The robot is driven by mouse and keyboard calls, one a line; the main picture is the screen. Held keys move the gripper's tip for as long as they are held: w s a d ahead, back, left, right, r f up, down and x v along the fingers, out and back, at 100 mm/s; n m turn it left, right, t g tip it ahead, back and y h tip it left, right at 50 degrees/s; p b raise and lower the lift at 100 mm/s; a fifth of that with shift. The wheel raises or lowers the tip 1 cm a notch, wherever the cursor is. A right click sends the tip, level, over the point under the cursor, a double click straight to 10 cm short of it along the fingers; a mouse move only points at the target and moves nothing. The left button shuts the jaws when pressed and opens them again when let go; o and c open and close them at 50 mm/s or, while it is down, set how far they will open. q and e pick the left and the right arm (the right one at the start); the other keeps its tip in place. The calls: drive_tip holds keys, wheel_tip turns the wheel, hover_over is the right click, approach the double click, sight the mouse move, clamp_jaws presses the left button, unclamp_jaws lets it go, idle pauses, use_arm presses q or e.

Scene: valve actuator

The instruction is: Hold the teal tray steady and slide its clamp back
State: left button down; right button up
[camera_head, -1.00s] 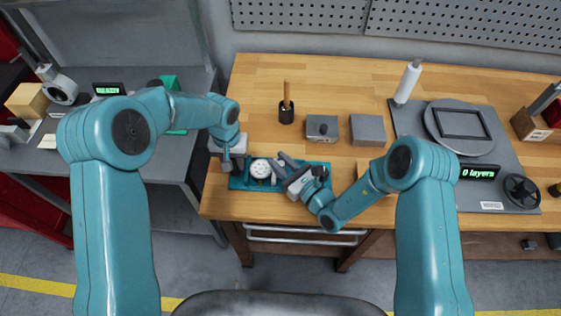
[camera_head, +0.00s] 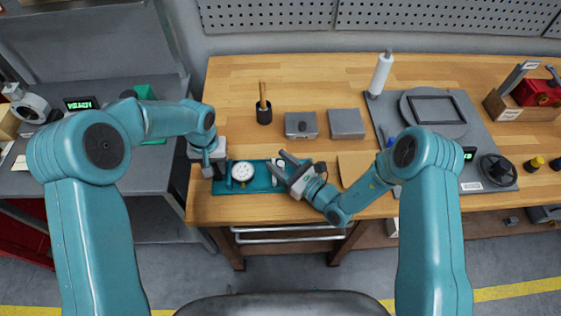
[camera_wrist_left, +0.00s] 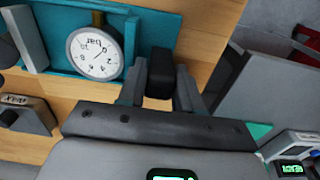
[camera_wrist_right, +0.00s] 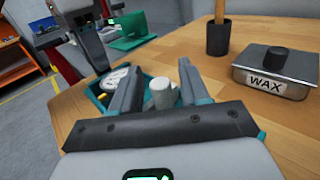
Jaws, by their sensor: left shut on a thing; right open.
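The teal tray (camera_head: 258,184) lies along the bench's front edge. A white round dial gauge (camera_head: 243,172) sits in its left half and shows large in the left wrist view (camera_wrist_left: 95,53). My left gripper (camera_head: 219,172) is at the tray's left end, shut on a black block (camera_wrist_left: 160,76). My right gripper (camera_head: 281,163) is open above the tray, right of the gauge. A pale grey cylinder (camera_wrist_right: 162,92) appears between its fingers in the right wrist view, apart from both. A grey upright plate (camera_wrist_left: 26,38) stands beside the gauge; I cannot tell whether it is the clamp.
A WAX tin (camera_head: 301,125), a grey block (camera_head: 346,123) and a black cup with a wooden handle (camera_head: 264,113) stand behind the tray. A grey board (camera_head: 440,160) with a round plate is at right. Bare bench lies behind the tray's left half.

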drive_tip(key=v, duration=1.2)
drive_tip(key=shift+r, duration=0.1)
use_arm(q)
drive_tip(key=c, duration=0.7)
unclamp_jaws()
